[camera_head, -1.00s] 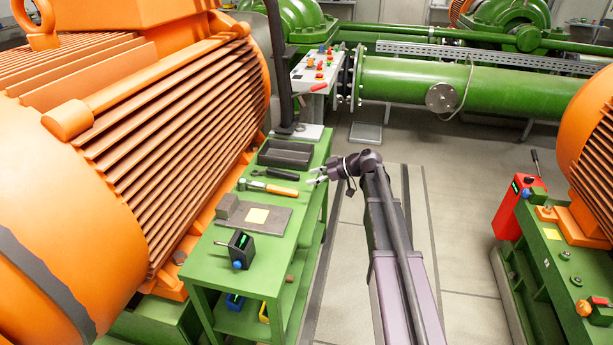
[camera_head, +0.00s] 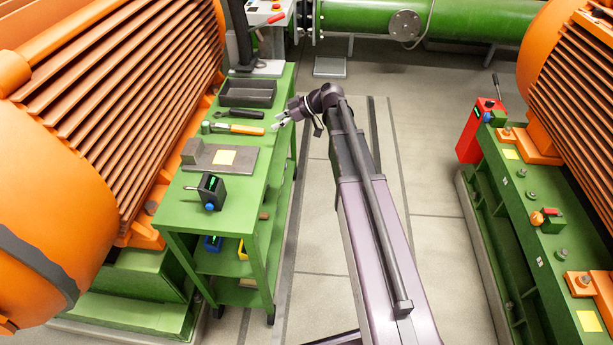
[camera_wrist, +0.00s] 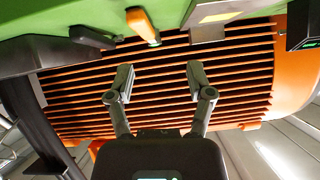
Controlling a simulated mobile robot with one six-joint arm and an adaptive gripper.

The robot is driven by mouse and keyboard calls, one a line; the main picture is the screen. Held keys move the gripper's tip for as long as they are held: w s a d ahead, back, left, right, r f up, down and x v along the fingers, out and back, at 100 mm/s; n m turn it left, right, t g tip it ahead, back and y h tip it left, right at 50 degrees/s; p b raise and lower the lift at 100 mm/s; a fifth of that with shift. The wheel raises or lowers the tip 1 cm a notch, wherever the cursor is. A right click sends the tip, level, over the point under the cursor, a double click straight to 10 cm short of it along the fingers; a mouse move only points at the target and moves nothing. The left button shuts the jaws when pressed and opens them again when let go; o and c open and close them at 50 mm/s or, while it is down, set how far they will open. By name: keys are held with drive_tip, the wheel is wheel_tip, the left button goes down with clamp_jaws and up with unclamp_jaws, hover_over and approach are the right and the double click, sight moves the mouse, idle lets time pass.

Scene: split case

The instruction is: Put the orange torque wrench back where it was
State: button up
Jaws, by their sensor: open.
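An orange-handled tool (camera_head: 240,128) lies on the green table, its metal head at the left. Whether it is a torque wrench or a hammer I cannot tell. Its orange handle also shows at the top of the wrist view (camera_wrist: 143,26). My gripper (camera_head: 280,121) is open and empty just off the table's right edge, near the handle's end. In the wrist view my gripper (camera_wrist: 159,84) shows two spread fingers with nothing between them, and the handle is beyond them. No other orange wrench is clearly visible.
The green table (camera_head: 185,220) also bears a dark-handled wrench (camera_head: 240,114), a black tray (camera_head: 248,93), a grey plate (camera_head: 205,157) with a yellow square and a dark device (camera_head: 211,191). A big orange motor (camera_head: 130,110) stands left. Floor right of the table is open.

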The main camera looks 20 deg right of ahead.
drive_tip(key=s+d+f+m+g+h, duration=0.1)
drive_tip(key=s+f+m+h, duration=0.2)
drive_tip(key=s, duration=0.5)
drive_tip(key=s+d+f+m+g+h, duration=0.1)
drive_tip(key=s+d+f+m+h, duration=0.1)
drive_tip(key=s, duration=0.6)
drive_tip(key=s+d+f+m+g+h, duration=0.1)
drive_tip(key=s+f+m+h, duration=0.3)
drive_tip(key=s+m+h, duration=0.2)
drive_tip(key=shift+s+d+m+g, duration=0.15)
drive_tip(key=shift+s+m+g, duration=0.15)
drive_tip(key=shift+s+m, duration=0.8)
drive_tip(key=shift+c, duration=0.8)
drive_tip(key=shift+d+r, duration=0.1)
